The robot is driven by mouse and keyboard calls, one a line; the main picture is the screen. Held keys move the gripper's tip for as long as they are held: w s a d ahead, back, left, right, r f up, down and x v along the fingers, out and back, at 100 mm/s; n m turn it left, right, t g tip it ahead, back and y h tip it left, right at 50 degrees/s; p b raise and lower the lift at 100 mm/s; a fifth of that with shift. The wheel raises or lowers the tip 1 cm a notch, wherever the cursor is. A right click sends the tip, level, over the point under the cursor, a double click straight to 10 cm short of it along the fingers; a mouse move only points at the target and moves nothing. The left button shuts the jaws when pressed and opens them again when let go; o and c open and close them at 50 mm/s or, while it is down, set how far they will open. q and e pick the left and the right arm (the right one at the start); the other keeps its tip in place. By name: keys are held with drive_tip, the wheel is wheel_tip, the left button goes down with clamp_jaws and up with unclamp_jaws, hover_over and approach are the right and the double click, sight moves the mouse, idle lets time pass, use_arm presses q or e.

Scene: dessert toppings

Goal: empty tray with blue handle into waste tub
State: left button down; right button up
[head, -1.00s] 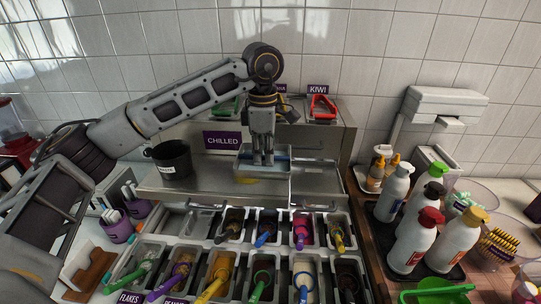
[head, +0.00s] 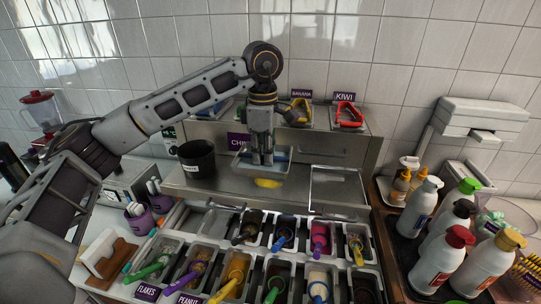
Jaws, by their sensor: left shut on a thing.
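My left gripper (head: 262,162) points straight down and is shut on the tray with blue handle (head: 281,168). The tray hangs over the steel shelf, and the gripper hides most of its handle and middle. Whether anything lies in the tray cannot be told. The dark waste tub (head: 197,160), with a white label, stands upright on the shelf to the left of the tray, apart from it. My right gripper is not in view.
A yellow patch (head: 267,183) shows just below the tray. A steel-framed opening (head: 338,186) lies to the right. Trays with red (head: 347,116) and yellow handles stand on the ledge behind. Topping bins with scoops fill the front; bottles (head: 434,252) stand right.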

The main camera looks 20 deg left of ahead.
use_arm(q)
drive_tip(key=s+a+r, duration=0.2)
drive_tip(key=a, duration=0.8)
drive_tip(key=s+a+r+p, duration=0.1)
drive_tip(key=a+r, duration=0.1)
drive_tip(key=a, duration=0.9)
drive_tip(key=s+a+r, duration=0.2)
drive_tip(key=a, duration=0.8)
drive_tip(key=shift+s+a+r, duration=0.25)
drive_tip(key=shift+s+a, duration=0.05)
drive_tip(key=shift+s, duration=0.05)
idle(2.2)
drive_tip(key=shift+f, duration=0.15)
idle(0.4)
